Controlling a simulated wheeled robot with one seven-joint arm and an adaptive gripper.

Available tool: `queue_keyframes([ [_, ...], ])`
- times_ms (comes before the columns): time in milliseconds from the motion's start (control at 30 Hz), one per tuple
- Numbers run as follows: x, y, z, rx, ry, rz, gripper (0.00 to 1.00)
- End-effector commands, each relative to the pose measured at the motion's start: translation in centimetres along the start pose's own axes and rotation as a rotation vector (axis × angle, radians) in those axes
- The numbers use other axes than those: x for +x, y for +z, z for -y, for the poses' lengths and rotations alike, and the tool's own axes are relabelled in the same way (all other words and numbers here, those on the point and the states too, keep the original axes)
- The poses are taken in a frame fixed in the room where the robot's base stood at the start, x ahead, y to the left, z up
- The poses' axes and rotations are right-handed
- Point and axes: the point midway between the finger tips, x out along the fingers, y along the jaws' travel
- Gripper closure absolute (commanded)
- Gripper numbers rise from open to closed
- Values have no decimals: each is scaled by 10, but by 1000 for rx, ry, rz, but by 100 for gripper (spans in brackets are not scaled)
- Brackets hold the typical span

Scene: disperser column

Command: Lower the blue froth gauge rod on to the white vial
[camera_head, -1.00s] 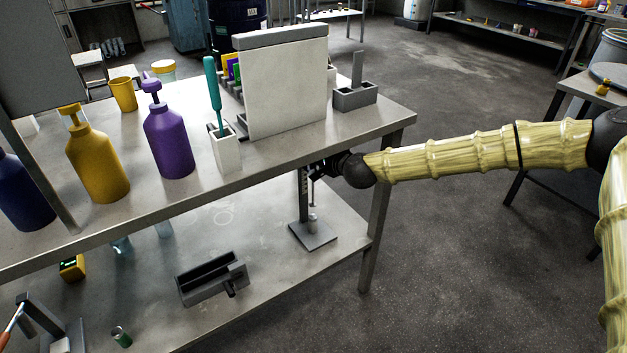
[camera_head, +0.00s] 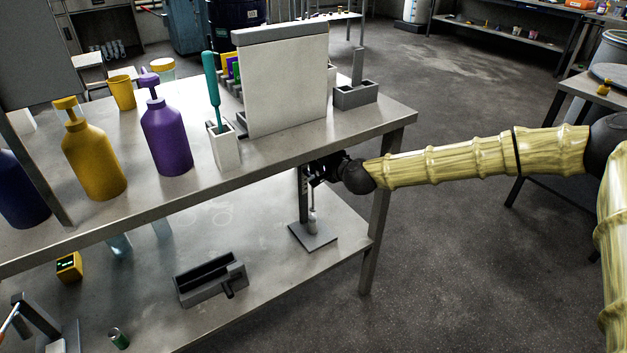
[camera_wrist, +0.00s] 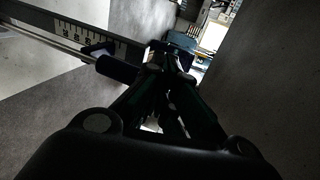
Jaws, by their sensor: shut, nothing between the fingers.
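In the head view a small stand with an upright grey column (camera_head: 303,200) and a flat base plate (camera_head: 318,241) is on the lower shelf. A small pale vial (camera_head: 312,227) stands on the plate. A thin rod (camera_head: 314,206) hangs above the vial beside the column; whether it touches the vial is too small to tell. My gripper (camera_head: 313,175) is at the column's upper part, under the tabletop edge. In the wrist view my gripper (camera_wrist: 170,65) is shut and empty, close beside a dark blue cylindrical part (camera_wrist: 115,68) near the marked scale (camera_wrist: 80,36).
The tabletop (camera_head: 370,125) overhangs the stand, with a white panel (camera_head: 285,85) on it. A table leg (camera_head: 372,235) is right of the stand. A grey open box (camera_head: 210,279) lies on the shelf to the left.

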Motion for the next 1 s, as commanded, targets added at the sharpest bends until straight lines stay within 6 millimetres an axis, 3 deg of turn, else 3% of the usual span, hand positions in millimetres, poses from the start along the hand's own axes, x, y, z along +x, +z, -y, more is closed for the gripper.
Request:
queue_keyframes([
  [1000,6,0,-24,0,1,1,100],
])
